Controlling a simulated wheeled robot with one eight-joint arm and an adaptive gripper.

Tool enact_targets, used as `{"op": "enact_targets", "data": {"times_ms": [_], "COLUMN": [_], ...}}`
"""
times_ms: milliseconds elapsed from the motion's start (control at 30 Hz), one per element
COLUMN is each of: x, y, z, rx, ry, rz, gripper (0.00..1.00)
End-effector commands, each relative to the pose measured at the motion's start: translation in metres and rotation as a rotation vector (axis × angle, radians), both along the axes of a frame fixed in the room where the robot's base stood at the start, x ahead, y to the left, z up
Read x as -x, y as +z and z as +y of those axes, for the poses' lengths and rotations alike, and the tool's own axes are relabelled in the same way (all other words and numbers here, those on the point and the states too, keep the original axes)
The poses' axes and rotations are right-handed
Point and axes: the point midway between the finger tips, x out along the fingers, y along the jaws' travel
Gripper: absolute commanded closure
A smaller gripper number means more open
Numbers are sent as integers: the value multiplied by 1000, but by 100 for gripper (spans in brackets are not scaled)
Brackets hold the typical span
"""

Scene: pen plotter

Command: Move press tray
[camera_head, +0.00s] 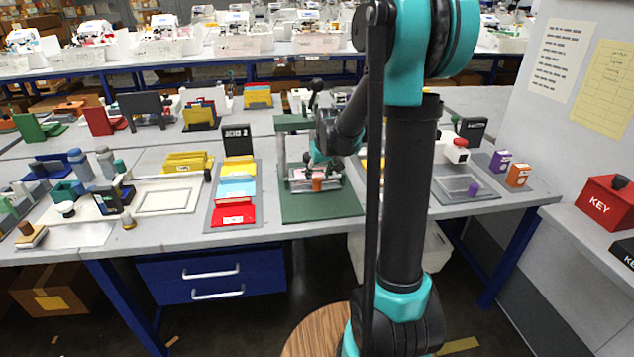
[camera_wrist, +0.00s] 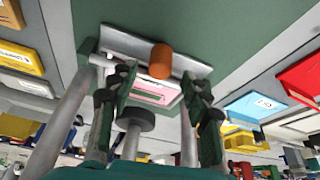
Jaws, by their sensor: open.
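The press stands on a green base plate (camera_head: 318,207) on the table, with grey posts and a top beam. Its light grey tray (camera_wrist: 125,43) lies low over the base and has an orange knob (camera_wrist: 161,62) on its front edge. The knob also shows in the head view (camera_head: 317,185). A pink piece (camera_wrist: 152,93) lies behind the knob on the tray. My gripper (camera_wrist: 158,80) is open, with its fingers apart on either side of the tray's middle, near the knob and not closed on it. In the head view my arm partly hides the press and gripper.
Left of the press, a grey board holds red (camera_head: 233,213), blue and yellow bins with a black sign (camera_head: 237,140) behind. Right of it, a grey plate (camera_head: 460,187) and small purple and orange boxes (camera_head: 518,175) stand. The press posts are close around my gripper.

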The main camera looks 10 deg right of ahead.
Motion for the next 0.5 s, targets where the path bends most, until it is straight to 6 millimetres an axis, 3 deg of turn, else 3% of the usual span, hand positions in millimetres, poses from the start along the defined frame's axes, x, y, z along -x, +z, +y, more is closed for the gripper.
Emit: {"op": "enact_targets", "data": {"times_ms": [200,500], "x": [-11,-16], "y": [-27,-39], "z": [2,3], "rx": [0,0], "ry": [1,1], "rz": [0,0], "gripper": [52,52]}}
